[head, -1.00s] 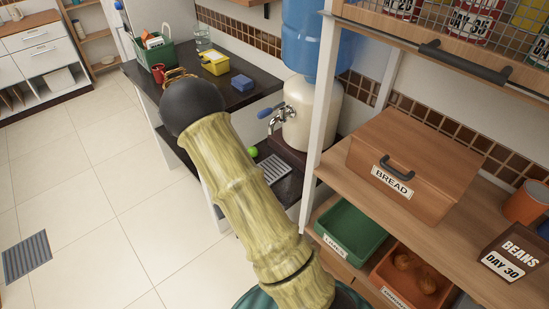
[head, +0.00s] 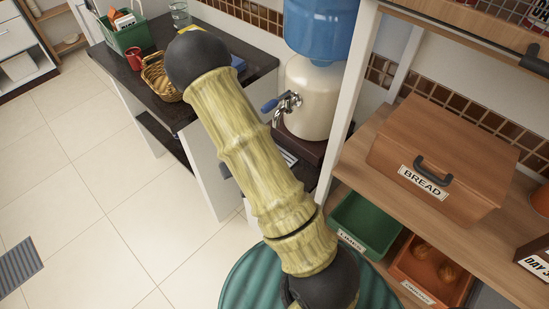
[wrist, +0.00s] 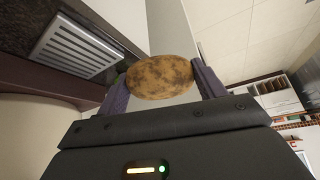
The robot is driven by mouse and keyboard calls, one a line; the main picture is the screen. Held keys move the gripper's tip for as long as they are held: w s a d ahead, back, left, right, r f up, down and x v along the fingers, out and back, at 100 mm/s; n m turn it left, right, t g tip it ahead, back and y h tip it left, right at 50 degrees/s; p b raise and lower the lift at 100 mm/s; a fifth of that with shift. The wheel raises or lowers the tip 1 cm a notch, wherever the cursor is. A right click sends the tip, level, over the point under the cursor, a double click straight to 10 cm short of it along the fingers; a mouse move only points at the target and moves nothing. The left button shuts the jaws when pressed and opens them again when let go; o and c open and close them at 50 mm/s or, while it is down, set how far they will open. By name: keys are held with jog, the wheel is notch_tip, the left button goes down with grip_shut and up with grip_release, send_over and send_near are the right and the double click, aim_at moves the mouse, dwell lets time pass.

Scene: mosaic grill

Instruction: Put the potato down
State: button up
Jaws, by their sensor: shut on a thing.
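The potato (wrist: 160,77) is brown and speckled and shows in the wrist view. My gripper (wrist: 158,82) is shut on it, with a dark finger against each end. In the head view my bamboo-like arm crosses the middle of the picture, and neither the gripper nor the potato can be made out there. An orange bin (head: 405,270) with a few brown, rounded items stands on the wooden shelf at the lower right. A green bin (head: 362,228) stands to its left and looks empty.
A bread box (head: 440,150) sits on the wooden counter. A water dispenser (head: 312,100) stands behind a white post. The dark counter (head: 120,65) holds a wicker basket (head: 160,80), a red mug (head: 131,63) and a green caddy (head: 118,36). The tiled floor at left is open.

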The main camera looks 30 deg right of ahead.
jog(key=shift+s, duration=0.15)
jog(key=shift+s+d+f+m+h, duration=0.1)
jog(key=shift+d+f+m+h, duration=0.1)
jog(key=shift+m+h, duration=0.35)
jog(key=s+a+f+m+g+h+p, duration=0.1)
jog(key=s+f+m+g+h, duration=0.1)
jog(key=s+m, duration=0.4)
jog(key=m+g+h, duration=0.1)
jog(key=m+h, duration=0.1)
jog(key=m, duration=0.2)
jog(key=shift+f+m+p, duration=0.35)
jog(key=shift+p, duration=0.05)
jog(key=w+d+p, duration=0.1)
jog(key=w+d, duration=0.2)
jog(key=d, duration=0.2)
jog(key=w+d+p, duration=0.1)
jog(key=w+d, duration=0.2)
jog(key=d, duration=0.1)
jog(key=w+d+p, duration=0.1)
jog(key=w+d, duration=0.1)
jog(key=d, duration=0.3)
jog(key=shift+w+d+p, duration=0.3)
jog(key=shift+w, duration=0.1)
